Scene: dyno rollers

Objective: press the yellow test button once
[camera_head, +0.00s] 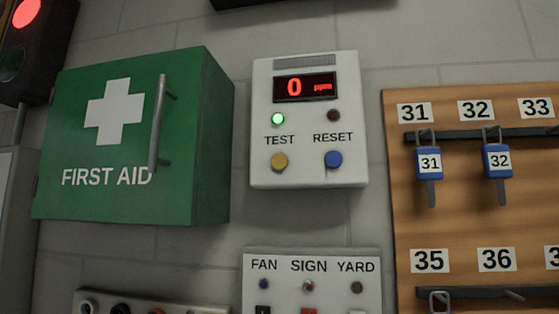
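The yellow test button (279,161) is on the lower left of a white wall-mounted detector box (308,180), under the printed word TEST. A blue button (333,159) sits to its right under the word RESET. The red display (305,87) reads 0 ppm. A green lamp (278,119) above TEST is lit, and a dark red lamp (334,115) above RESET is unlit. Nothing covers the yellow button. My gripper is not in view.
A green first aid cabinet (95,178) with a protruding handle (157,123) is on the left. A wooden key board (445,229) with tagged keys is on the right. A FAN, SIGN, YARD switch panel (311,278) is below. Bare wall separates them.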

